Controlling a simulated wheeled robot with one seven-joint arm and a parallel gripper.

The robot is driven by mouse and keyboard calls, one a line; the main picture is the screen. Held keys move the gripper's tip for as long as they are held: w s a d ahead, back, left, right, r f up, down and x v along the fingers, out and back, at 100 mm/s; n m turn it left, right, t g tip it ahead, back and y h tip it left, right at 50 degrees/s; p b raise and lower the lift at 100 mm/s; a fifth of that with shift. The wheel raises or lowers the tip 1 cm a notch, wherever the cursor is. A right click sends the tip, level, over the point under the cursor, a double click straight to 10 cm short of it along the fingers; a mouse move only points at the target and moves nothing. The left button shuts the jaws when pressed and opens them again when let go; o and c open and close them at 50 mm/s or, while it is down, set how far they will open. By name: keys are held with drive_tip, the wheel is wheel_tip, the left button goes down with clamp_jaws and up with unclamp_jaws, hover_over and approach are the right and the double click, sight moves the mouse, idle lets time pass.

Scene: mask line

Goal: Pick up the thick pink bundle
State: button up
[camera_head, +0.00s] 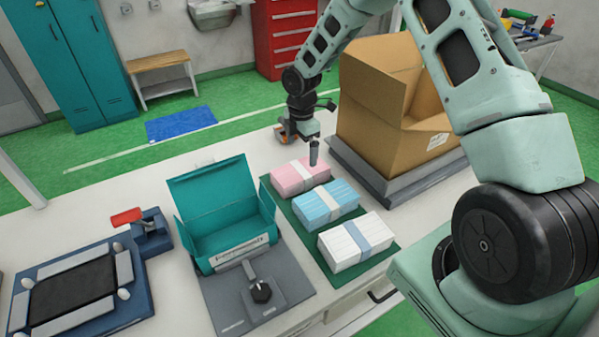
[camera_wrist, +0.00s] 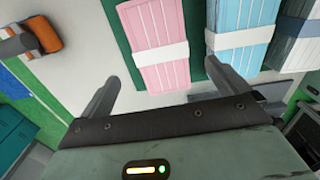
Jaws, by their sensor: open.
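The thick pink bundle (camera_head: 300,177) has a pale band around its middle and lies at the far end of a dark green mat (camera_head: 304,228). In the wrist view the pink bundle (camera_wrist: 158,45) lies beyond the fingers, between their lines of reach and nearer the right one. My gripper (camera_head: 313,150) is above the far side of the pink bundle. In the wrist view its two fingers (camera_wrist: 158,80) are spread wide with nothing between them. I cannot tell the exact height of the fingertips above the bundle.
A blue bundle (camera_head: 325,202) and a white bundle (camera_head: 356,241) lie in a row on the mat. A teal open box (camera_head: 226,232) stands left of them. A large cardboard box (camera_head: 378,100) on a grey platform stands to the right. An orange tape dispenser (camera_wrist: 44,33) lies near the gripper.

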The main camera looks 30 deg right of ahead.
sight(300, 169)
wheel_tip(300, 169, down, 4)
drive_tip(key=shift+f+p, duration=0.1)
drive_tip(key=shift+p, duration=0.25)
drive_tip(key=shift+a+f+p, duration=0.15)
drive_tip(key=shift+f+p, duration=1.05)
drive_tip(key=shift+f, duration=1.4)
drive_tip(key=shift+c, duration=0.3)
drive_tip(key=c, duration=0.8)
